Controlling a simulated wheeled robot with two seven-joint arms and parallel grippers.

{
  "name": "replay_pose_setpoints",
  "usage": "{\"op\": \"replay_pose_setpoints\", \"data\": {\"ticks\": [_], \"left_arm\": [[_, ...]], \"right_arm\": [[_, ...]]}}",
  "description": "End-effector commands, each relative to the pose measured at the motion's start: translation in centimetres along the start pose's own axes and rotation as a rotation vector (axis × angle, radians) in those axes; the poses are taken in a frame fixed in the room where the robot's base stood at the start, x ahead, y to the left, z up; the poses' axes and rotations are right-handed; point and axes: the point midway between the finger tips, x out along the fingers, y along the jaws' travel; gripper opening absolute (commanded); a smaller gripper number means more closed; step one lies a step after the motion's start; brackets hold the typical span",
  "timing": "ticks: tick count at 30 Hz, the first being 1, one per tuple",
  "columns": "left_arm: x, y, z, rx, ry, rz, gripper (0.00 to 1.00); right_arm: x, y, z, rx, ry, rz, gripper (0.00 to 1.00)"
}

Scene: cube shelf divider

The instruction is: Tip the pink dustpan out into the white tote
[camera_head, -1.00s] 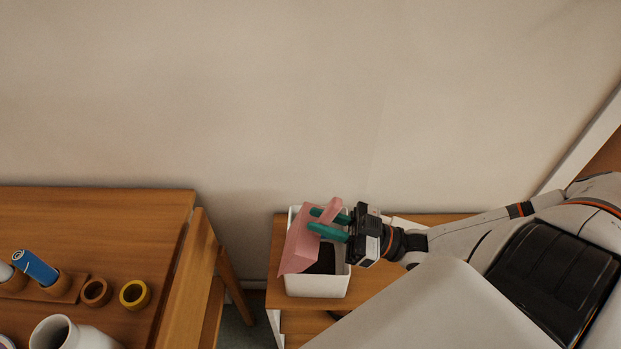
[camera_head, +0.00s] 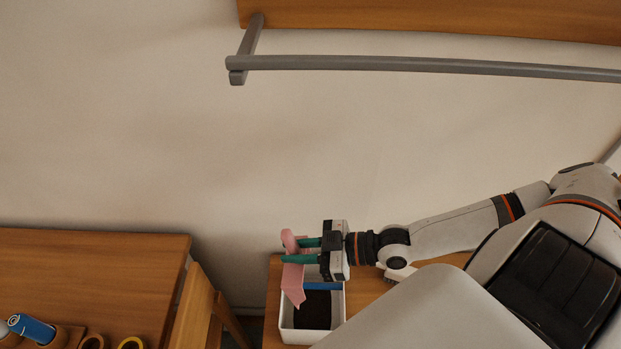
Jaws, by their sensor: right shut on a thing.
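The pink dustpan (camera_head: 293,277) is held steeply tilted above the left part of the white tote (camera_head: 309,337), its pan hanging downward. My right gripper (camera_head: 290,251), with green fingers, is shut on the dustpan near its top. The tote is an open box with a dark inside; a blue strip shows near its back edge. I cannot tell whether anything is left on the dustpan. My left gripper is out of view.
The tote stands on a small wooden unit (camera_head: 273,290). A wooden table (camera_head: 90,270) at left carries a blue cylinder (camera_head: 32,328) and ring-shaped holders (camera_head: 131,343). A grey rail (camera_head: 420,65) runs along the wall above. A wooden chair-like frame (camera_head: 195,310) stands between.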

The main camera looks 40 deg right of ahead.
Motion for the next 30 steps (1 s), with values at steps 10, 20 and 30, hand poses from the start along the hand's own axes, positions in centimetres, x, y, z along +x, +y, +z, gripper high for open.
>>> {"op": "replay_pose_setpoints", "data": {"ticks": [10, 20, 30], "left_arm": [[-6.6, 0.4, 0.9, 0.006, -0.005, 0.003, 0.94], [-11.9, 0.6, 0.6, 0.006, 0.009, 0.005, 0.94], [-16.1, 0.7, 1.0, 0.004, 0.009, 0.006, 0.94]], "right_arm": [[2.4, 0.0, 1.4, 0.002, 0.192, -0.001, 0.0], [4.7, 0.0, 1.4, 0.002, 0.364, -0.001, 0.0], [8.4, 0.0, -0.2, 0.0, 0.67, 0.0, 0.0]]}}
